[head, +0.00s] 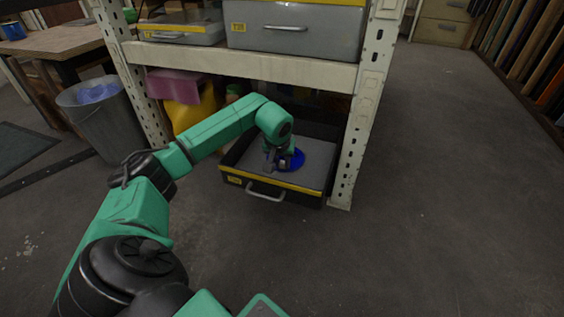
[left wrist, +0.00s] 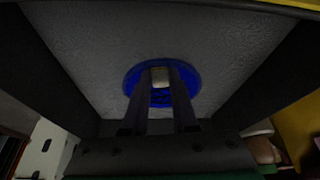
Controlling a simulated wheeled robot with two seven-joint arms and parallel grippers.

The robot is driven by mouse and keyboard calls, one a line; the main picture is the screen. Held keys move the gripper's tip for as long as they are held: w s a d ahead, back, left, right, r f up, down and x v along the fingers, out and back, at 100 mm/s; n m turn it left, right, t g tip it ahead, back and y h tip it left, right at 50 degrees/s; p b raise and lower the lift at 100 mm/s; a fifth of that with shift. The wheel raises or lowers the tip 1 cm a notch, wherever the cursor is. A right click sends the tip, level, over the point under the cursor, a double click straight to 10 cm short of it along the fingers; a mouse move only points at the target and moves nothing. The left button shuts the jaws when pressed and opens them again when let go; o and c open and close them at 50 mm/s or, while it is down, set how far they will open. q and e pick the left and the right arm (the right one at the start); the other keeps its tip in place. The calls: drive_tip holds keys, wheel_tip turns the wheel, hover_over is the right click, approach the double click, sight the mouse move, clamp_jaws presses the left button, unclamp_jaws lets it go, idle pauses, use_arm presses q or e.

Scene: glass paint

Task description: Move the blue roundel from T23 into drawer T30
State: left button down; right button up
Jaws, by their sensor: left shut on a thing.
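The blue roundel (head: 292,160) is a flat blue disc inside the pulled-out drawer at the bottom of the shelf unit. That drawer (head: 285,189) is dark with a grey floor, a yellow front strip and a small label too small to read surely. My left gripper (head: 284,161) reaches down into the drawer and is shut on the roundel. In the left wrist view the two fingers (left wrist: 161,80) meet at a pale part in the middle of the blue roundel (left wrist: 132,82). I cannot tell whether the roundel touches the drawer floor. My right gripper is not in view.
A shelf beam (head: 240,66) and a perforated upright (head: 358,130) frame the drawer closely. Grey drawers (head: 330,28) sit above. A yellow container (head: 193,110) and a pink block (head: 174,86) are beside the arm. A grey bin (head: 106,120) stands left. The floor at right is clear.

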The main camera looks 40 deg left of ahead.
use_arm(q)
drive_tip(key=shift+f, duration=0.15)
drive_tip(key=c, duration=0.6)
unclamp_jaws()
